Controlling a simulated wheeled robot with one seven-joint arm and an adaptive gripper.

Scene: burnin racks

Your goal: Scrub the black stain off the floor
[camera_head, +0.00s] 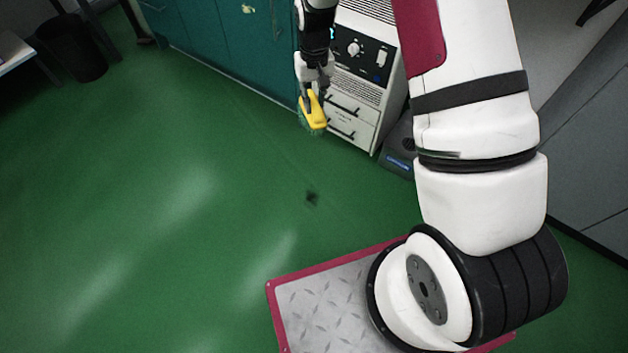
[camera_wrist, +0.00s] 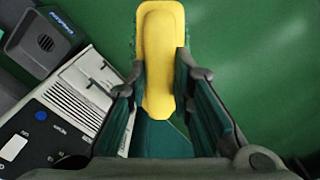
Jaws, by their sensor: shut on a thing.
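My gripper (camera_head: 314,92) is shut on a yellow scrub brush (camera_head: 313,111) with green bristles along its edge. The brush also shows in the wrist view (camera_wrist: 158,60), its yellow back between the two fingers. In the head view the brush hangs in front of the white cabinet's drawers; its exact height above the floor is hard to tell. The black stain (camera_head: 312,198) is a small dark patch on the green floor (camera_head: 150,200), below the brush in the head picture and apart from it. The stain does not show in the wrist view.
A white cabinet with a control panel (camera_head: 362,50) and drawers stands close beside my gripper. A dark box (camera_head: 398,150) sits on the floor to its right. Teal cabinets (camera_head: 225,40) line the back. A black bin (camera_head: 72,48) stands far left. The floor around the stain is clear.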

